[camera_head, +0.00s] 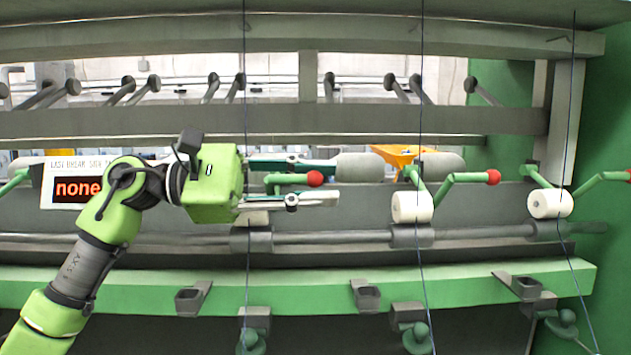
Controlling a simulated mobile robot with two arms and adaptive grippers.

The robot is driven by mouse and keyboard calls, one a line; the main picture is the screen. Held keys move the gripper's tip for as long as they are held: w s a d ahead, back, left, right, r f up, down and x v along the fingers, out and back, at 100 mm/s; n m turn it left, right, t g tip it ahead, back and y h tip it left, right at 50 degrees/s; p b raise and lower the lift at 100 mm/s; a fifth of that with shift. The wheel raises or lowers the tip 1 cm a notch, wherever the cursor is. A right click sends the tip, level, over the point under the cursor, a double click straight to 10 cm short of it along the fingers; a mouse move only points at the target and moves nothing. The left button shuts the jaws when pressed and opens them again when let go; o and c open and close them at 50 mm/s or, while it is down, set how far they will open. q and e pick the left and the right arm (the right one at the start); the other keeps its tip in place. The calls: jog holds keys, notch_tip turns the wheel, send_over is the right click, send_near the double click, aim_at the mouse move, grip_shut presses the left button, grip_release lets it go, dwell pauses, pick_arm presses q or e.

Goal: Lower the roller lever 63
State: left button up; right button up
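A green roller lever with a red ball knob (315,178) sticks out to the right, between the two fingers of my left gripper as the picture shows it. My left gripper (335,182) is open, one finger above the lever and one below it. I see a gap on both sides of the knob, and I cannot tell its depth relative to the fingers. The roller of this lever is mostly hidden behind the gripper; a white part (253,217) shows below it. No number 63 is readable on any lever. My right gripper is not in view.
More levers with red knobs (493,177) stand to the right, with white rollers (411,207) and (550,203). Thin dark threads run vertically past the gripper. A sign (78,190) reads "none". A green rail (450,282) crosses below. An orange object (398,155) lies behind.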

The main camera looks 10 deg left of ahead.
pick_arm(q)
jog(key=shift+r, duration=0.15)
notch_tip(320, 180, up, 10)
jog(key=shift+f, duration=0.15)
dwell(0.3)
